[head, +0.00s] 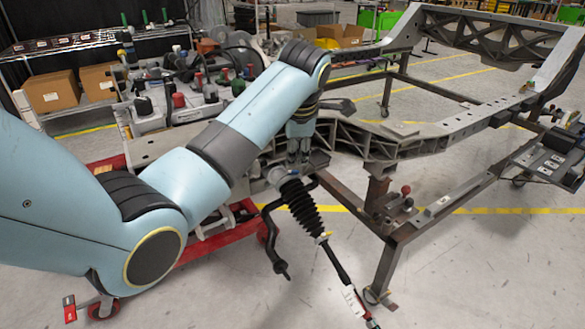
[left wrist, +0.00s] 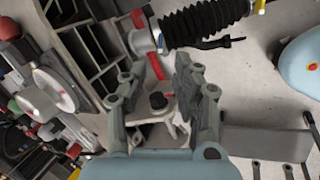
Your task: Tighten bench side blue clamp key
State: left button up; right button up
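My left gripper (head: 298,156) points down at the near end of the grey chassis frame (head: 375,142), just above the end of the black rubber bellows (head: 301,204). In the left wrist view the left gripper (left wrist: 155,86) is open, its two fingers spread apart. A dark round knob or bolt head (left wrist: 157,100) on a pale bracket (left wrist: 152,132) shows between the fingers; I cannot tell whether they touch it. My right gripper is not in view.
A brown steel stand (head: 391,262) carries the chassis, with a small red-knobbed clamp (head: 405,191) on it. A black bent bar (head: 274,240) hangs below the bellows. A red cart (head: 211,243) with parts stands left.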

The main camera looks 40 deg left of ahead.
aim_at(294, 171)
pick_arm(q)
jog(key=b+x, duration=0.1)
jog(key=x, duration=0.5)
jog(key=shift+a+f, duration=0.1)
jog(key=shift+f, duration=0.25)
jog(key=shift+w+a+f, duration=0.1)
jog(key=shift+w+f, duration=0.1)
jog(key=shift+f, duration=0.15)
jog(key=shift+w+f, duration=0.1)
jog(key=shift+f, duration=0.05)
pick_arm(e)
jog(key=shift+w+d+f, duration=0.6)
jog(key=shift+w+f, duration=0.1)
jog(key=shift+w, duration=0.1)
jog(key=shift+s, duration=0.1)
